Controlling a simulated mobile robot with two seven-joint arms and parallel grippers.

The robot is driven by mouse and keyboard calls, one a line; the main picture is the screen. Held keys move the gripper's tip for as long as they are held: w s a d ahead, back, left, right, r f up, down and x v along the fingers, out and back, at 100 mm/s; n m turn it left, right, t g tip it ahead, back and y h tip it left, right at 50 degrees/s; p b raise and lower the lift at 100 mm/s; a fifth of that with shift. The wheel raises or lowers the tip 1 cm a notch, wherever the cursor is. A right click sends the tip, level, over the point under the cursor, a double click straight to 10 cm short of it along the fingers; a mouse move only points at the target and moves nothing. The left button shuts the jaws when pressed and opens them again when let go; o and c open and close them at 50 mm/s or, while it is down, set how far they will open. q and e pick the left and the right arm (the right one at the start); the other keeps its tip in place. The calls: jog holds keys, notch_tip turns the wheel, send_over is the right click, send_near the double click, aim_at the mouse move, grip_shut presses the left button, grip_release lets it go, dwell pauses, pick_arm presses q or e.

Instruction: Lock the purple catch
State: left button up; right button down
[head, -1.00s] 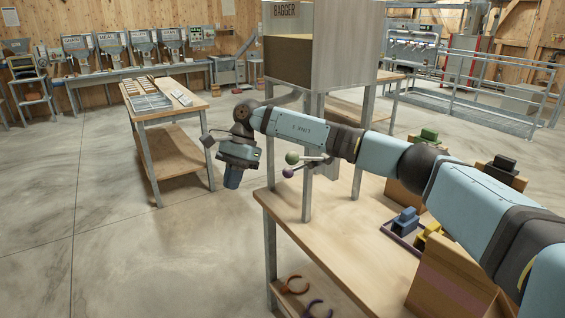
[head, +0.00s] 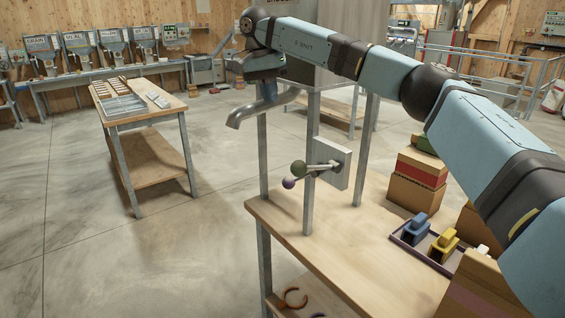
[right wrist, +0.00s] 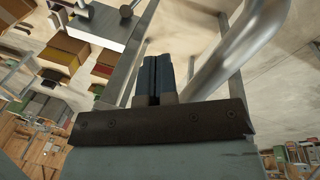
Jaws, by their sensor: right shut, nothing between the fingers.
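A purple knob (head: 288,183) sits on the end of a short metal lever, below a second lever with a dark green knob (head: 299,167). Both levers come out of a grey plate (head: 335,165) on the bagger frame. My right gripper (head: 267,90) is shut and empty, above and left of the knobs and apart from them, by the bent grey spout (head: 247,112). In the right wrist view the closed dark blue fingers (right wrist: 157,78) point towards the frame, and the dark knob (right wrist: 126,11) shows at the top. My left gripper is not in view.
The spout pipe (right wrist: 243,50) passes close to the right of my fingers. Frame legs (head: 312,150) stand on the wooden table (head: 345,240). A tray (head: 405,242) with blue and yellow items and stacked boxes (head: 417,180) are at right. An orange ring (head: 293,298) lies on the lower shelf.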

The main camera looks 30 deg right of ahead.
jog(key=b, duration=0.1)
send_near(289, 184)
notch_tip(289, 184, down, 6)
jog(key=w+d, duration=0.2)
jog(key=w, duration=0.1)
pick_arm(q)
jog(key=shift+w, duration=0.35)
pick_arm(e)
jog(key=shift+s+d+f, duration=0.15)
jog(key=shift+d+f, duration=0.05)
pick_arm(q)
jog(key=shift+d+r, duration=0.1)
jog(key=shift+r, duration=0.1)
pick_arm(e)
jog(key=shift+s+a, duration=0.1)
jog(key=shift+a, duration=0.05)
